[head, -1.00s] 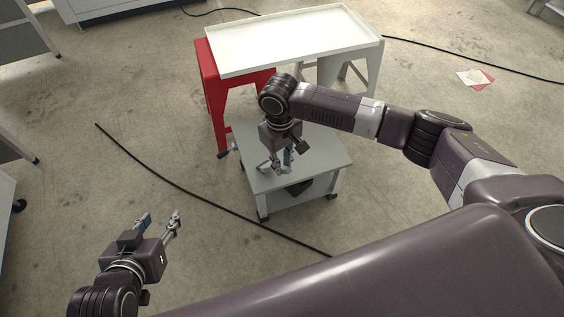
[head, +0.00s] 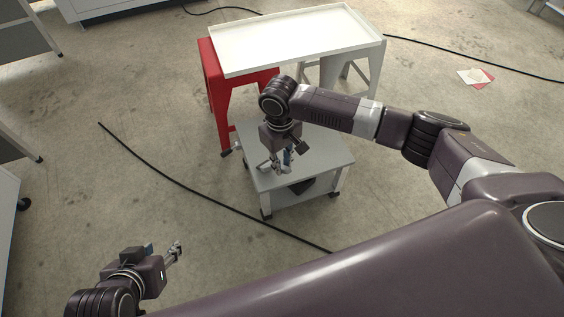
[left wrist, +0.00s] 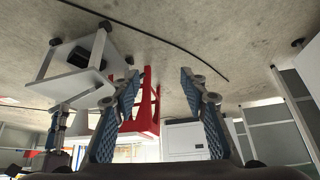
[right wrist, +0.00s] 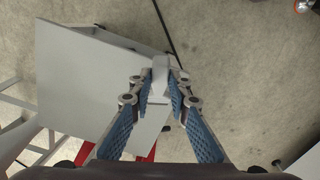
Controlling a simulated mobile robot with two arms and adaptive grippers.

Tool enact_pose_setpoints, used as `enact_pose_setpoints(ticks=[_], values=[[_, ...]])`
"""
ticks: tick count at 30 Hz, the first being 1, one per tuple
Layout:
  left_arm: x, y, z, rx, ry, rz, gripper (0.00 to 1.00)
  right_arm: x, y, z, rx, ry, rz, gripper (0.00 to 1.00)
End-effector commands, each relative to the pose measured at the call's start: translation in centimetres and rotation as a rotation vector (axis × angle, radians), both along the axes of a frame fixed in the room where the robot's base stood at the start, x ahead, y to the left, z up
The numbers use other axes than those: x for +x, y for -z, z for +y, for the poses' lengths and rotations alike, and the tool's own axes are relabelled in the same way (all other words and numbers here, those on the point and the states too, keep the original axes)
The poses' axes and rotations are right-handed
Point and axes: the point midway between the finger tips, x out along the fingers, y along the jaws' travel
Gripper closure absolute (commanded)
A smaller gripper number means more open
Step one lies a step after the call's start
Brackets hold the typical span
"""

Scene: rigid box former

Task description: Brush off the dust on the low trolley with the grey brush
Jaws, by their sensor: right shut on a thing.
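The low trolley (head: 318,150) stands on the floor in the middle of the head view. It has a grey top and a lower shelf, and its top also fills much of the right wrist view (right wrist: 85,85). My right gripper (head: 282,166) is over the trolley top, pointing down. It is shut on the grey brush (right wrist: 160,72), which shows pale between the fingertips; whether the brush touches the top I cannot tell. No dust can be made out on the visible top. My left gripper (head: 166,254) is empty, with its fingers apart in the left wrist view (left wrist: 160,88).
A taller table with a white tray top (head: 300,40) and a red side (head: 215,85) stands just behind the trolley. A dark object (head: 302,186) is on the trolley's lower shelf. A black cable (head: 190,188) crosses the floor in front. Floor to the left is mostly clear.

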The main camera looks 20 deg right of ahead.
Motion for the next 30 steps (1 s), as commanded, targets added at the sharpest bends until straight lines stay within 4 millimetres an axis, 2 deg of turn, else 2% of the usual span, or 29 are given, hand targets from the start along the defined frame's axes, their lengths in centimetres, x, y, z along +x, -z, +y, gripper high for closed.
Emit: enact_pose_setpoints(ticks=[6, 8, 30], values=[[-1.8, 0.3, 0.7, 0.018, -0.007, 0.072, 0.6, 0.1, -0.4, -0.1, 0.001, 0.001, -0.001, 1.0], [-2.1, 0.3, 0.8, 0.02, -0.008, 0.086, 0.6, 0.1, -1.6, -0.2, 0.0, 0.0, -0.004, 1.0], [-6.7, 0.3, 2.0, 0.055, -0.023, 0.271, 0.6, 0.1, -3.0, -0.7, 0.0, 0.003, 0.0, 1.0]])
